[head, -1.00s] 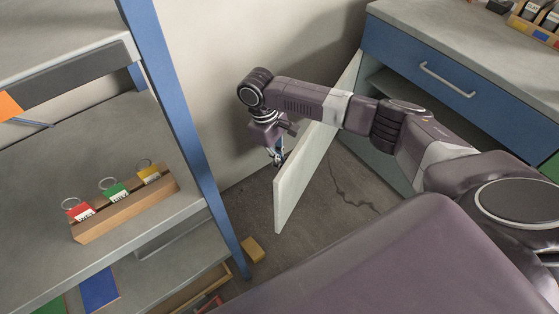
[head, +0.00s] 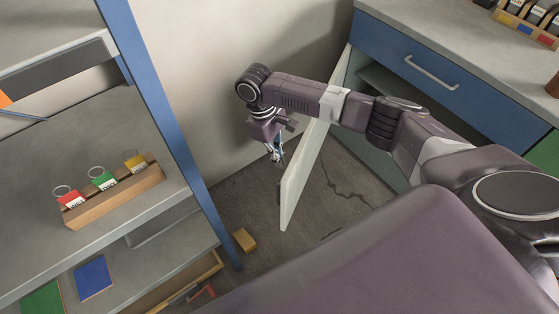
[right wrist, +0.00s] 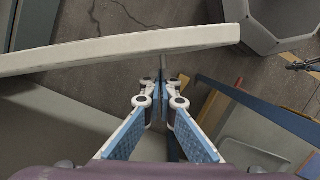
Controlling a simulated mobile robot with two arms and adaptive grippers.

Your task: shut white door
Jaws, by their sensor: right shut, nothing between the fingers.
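The white door (head: 308,165) of the low cabinet stands open, swung out from the cabinet's left side near the wall. My right gripper (head: 276,154) is shut and empty. It points down on the wall-facing side of the door, close to its free edge; I cannot tell whether it touches. In the right wrist view the door (right wrist: 120,48) crosses the top as a pale slab, just beyond the shut fingers (right wrist: 162,88). My left gripper is out of view.
The blue-fronted cabinet (head: 470,85) has a shut drawer above its dark opening. A blue-framed shelf (head: 160,120) on the left holds a wooden key-tag rack (head: 115,195). A yellow-brown block (head: 244,240) lies on the floor by the shelf post.

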